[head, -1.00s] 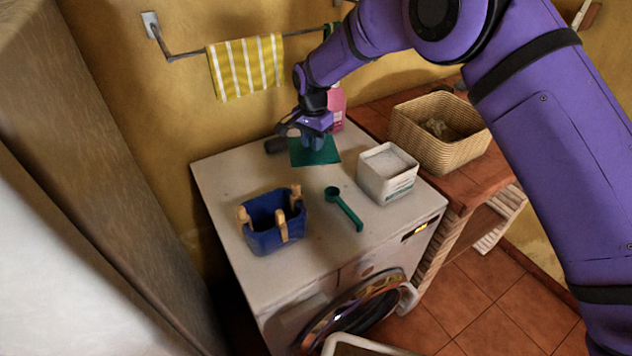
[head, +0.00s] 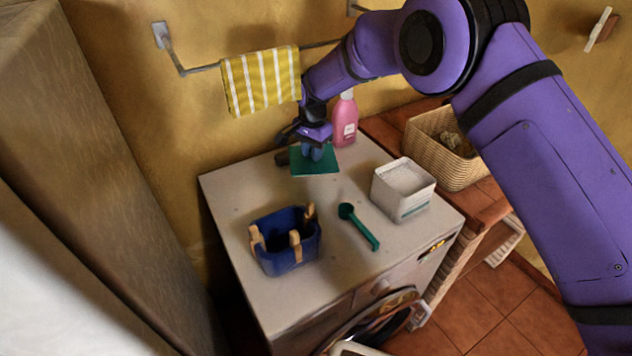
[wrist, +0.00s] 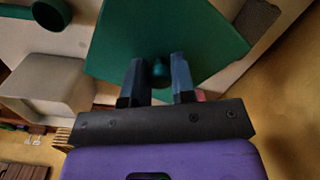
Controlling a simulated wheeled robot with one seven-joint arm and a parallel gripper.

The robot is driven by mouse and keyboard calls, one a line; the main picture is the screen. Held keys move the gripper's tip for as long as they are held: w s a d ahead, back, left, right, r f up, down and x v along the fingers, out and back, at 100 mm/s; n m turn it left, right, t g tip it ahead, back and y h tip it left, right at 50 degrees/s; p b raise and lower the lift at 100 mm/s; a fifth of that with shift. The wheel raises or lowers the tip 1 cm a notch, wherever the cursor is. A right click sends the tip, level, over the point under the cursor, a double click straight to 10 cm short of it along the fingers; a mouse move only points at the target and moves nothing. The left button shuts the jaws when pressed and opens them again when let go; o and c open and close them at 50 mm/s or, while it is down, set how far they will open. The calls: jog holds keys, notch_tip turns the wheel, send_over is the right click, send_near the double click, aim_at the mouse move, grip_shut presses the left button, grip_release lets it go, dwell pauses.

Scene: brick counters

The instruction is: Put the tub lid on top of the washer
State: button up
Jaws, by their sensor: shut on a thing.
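The tub lid is a flat green square (head: 314,162) with a small knob, over the back part of the washer's white top (head: 225,189). My gripper (head: 313,150) is above the lid, shut on its knob. In the wrist view the two fingers (wrist: 158,85) stand on either side of the round green knob, and the lid (wrist: 200,25) spreads out beyond them. I cannot tell whether the lid touches the washer top or hangs just above it.
A wicker basket (head: 440,160) sits on the brick counter.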

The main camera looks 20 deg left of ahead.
notch_tip(320, 180, down, 8)
jog(key=shift+f, duration=0.25)
jog(key=shift+f, duration=0.1)
jog(key=o, duration=0.9)
jog(key=shift+r, duration=3.85)
